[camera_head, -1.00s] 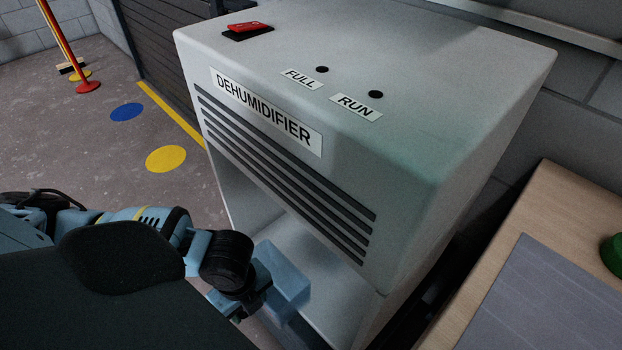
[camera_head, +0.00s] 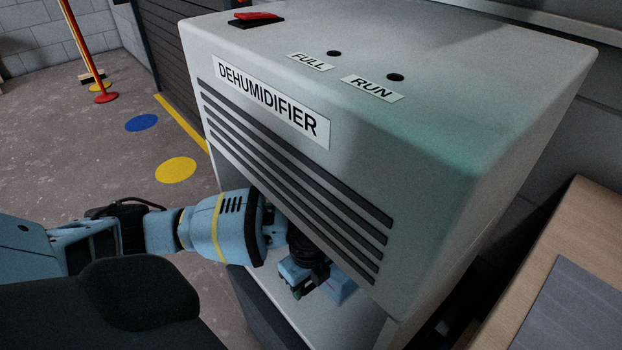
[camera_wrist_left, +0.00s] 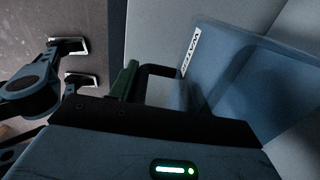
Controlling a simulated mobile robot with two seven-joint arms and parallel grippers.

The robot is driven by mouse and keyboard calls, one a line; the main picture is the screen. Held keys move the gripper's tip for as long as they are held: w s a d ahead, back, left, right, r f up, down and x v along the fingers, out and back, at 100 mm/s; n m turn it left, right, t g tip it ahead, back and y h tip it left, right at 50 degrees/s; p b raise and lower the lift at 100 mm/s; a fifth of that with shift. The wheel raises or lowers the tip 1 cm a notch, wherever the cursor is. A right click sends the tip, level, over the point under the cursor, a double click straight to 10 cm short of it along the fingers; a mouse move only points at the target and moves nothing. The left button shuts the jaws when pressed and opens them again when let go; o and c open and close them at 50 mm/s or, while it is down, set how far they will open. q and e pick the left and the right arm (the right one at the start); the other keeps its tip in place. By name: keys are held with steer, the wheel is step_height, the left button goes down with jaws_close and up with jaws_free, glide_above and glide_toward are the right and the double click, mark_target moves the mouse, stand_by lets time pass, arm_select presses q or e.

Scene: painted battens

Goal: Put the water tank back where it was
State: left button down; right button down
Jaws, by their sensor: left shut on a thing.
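The water tank (camera_wrist_left: 235,75) is a translucent blue box with a white label and a dark handle (camera_wrist_left: 158,72) in the left wrist view. In the head view only a small blue part of the tank (camera_head: 340,288) shows inside the open bay of the grey dehumidifier (camera_head: 450,160). My left gripper (camera_head: 300,284) reaches into the bay and is shut on the tank, by its handle as it seems in the wrist view. The machine's front and my arm hide most of the tank. My right gripper is not in view.
A wooden table (camera_head: 535,250) with a grey mat (camera_head: 575,320) stands to the right of the machine. A red post (camera_head: 90,55) stands on the floor at the far left. Blue and yellow discs (camera_head: 176,170) mark the clear floor on the left.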

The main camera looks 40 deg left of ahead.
arm_select(q)
steer(key=shift+f, duration=0.1)
